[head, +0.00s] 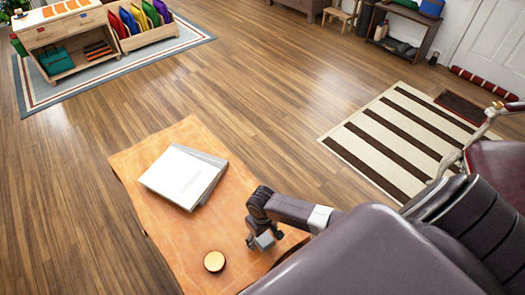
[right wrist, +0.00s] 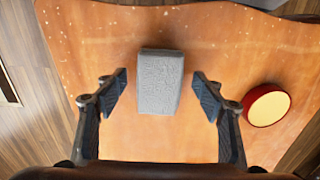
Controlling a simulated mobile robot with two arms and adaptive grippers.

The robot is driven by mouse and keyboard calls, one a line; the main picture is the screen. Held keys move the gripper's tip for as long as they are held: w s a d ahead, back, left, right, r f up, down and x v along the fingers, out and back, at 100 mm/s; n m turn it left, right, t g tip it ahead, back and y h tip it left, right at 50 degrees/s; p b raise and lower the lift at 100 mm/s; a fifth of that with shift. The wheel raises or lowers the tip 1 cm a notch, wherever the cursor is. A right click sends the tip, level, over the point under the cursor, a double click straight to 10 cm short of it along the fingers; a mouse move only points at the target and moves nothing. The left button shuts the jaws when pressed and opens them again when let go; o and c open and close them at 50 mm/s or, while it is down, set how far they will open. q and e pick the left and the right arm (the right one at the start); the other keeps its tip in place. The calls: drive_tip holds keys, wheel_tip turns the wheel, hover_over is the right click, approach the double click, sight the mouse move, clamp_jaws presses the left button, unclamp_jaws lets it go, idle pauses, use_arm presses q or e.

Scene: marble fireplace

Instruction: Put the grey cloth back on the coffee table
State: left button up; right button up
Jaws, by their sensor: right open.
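The grey cloth (right wrist: 160,84), a folded block, shows over the orange-brown coffee table (head: 190,245) in the right wrist view. It looks to be resting on the tabletop. My right gripper (head: 264,238) is low over the table. In the right wrist view my right gripper (right wrist: 160,92) is open, with one finger on each side of the cloth and a gap to each. In the head view the cloth is mostly hidden by the gripper. My left gripper is not in view.
White and grey books (head: 182,177) lie on the table, left of the gripper in the head view. A round red item with a pale gold top (head: 214,261) stands near the gripper. A striped rug (head: 400,125) lies on the floor to the right.

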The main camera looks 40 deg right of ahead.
wheel_tip(320, 180, up, 12)
idle(0.6)
idle(0.5)
